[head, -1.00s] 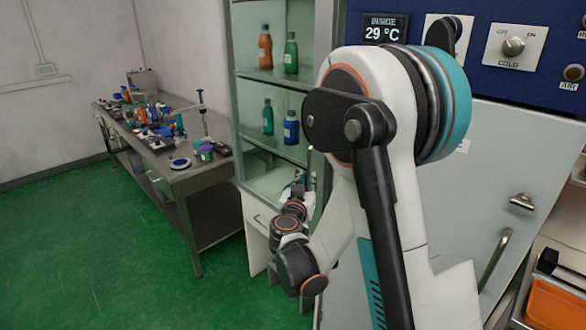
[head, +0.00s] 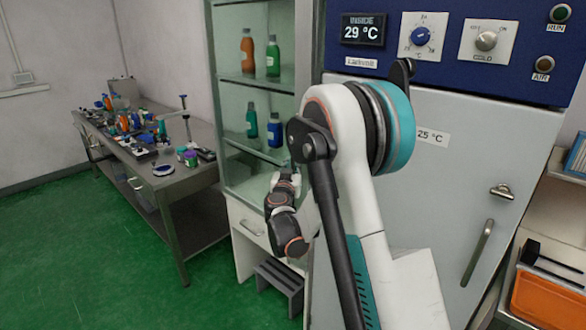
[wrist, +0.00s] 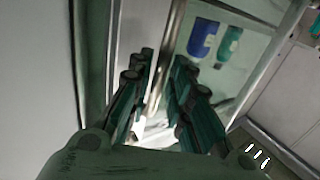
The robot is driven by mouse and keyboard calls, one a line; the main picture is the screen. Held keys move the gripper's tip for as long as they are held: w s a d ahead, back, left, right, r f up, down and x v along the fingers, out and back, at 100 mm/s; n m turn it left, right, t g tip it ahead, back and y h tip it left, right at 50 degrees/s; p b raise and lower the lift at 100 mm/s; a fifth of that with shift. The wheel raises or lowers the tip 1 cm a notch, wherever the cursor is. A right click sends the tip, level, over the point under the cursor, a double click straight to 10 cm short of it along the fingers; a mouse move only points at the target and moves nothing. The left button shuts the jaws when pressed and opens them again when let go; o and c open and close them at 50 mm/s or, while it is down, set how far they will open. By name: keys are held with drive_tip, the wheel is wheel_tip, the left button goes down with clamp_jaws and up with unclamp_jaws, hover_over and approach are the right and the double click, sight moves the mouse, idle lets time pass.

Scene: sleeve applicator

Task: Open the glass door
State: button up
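The glass door (head: 236,102) fronts a pale cabinet with bottles on its shelves, left of my arm in the head view. It looks closed, though my arm covers part of its right side. My gripper (head: 288,172) is low at the door's right side and small in the head view. In the wrist view my gripper (wrist: 162,82) has its two dark teal fingers apart. A slim metal bar (wrist: 170,50), which looks like the door handle, runs between them. I cannot tell whether the fingers touch it.
A grey incubator door (head: 440,190) stands right of the cabinet, below a blue control panel (head: 470,68). A long bench (head: 180,175) with lab items stands at the left. A grey step stool (head: 280,284) sits below the cabinet. Green floor (head: 100,260) is clear at front left.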

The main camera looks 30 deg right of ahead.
drive_tip(key=shift+x, duration=0.8)
drive_tip(key=shift+c, duration=0.3)
clamp_jaws()
